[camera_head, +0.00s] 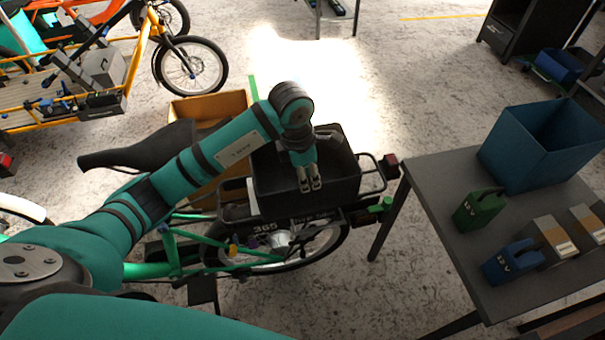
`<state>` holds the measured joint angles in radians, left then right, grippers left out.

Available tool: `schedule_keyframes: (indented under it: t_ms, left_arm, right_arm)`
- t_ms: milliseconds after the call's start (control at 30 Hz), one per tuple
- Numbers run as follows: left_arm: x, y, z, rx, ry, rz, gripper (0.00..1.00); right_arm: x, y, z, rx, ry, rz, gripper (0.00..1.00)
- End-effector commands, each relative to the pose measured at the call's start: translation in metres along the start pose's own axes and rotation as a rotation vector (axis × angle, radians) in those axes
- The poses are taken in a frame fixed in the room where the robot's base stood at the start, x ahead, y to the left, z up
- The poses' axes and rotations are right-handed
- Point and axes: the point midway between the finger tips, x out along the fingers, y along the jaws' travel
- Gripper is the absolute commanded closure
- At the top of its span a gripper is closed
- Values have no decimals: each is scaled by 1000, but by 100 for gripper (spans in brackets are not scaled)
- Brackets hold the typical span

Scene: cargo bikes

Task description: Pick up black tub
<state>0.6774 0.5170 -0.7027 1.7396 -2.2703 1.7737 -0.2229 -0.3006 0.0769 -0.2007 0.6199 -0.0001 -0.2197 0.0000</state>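The black tub (336,193) sits on the rear rack of a green cargo bike (200,245) in the middle of the view. My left gripper (311,187) points down over the tub, with its fingertips at the tub's near wall. The two fingers show close together with a narrow gap. I cannot tell whether the near wall is between them. My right gripper is not in view.
A grey table (440,200) at the right holds a blue bin (535,150), a green battery (480,209), a blue battery (512,262) and grey-brown boxes (552,238). A cardboard box (205,107) stands behind the bike. An orange cargo bike (130,50) is at upper left. Floor beyond the tub is clear.

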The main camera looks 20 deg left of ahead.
Motion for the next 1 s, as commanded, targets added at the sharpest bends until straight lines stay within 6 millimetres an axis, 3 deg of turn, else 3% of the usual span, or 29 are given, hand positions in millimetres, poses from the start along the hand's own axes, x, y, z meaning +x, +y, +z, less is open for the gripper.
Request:
schedule_keyframes:
  t_ms: [233,467,800,1000]
  left_arm:
    - [47,-1,0,-1,-1,-4,67]
    - [63,-1,0,0,-1,-3,67]
    - [108,-1,1,0,-2,-3,67]
    - [112,-1,1,1,-3,-1,67]
  right_arm:
    - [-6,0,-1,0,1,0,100]
    - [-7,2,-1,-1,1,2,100]
    - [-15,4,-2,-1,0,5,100]
    - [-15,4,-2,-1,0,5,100]
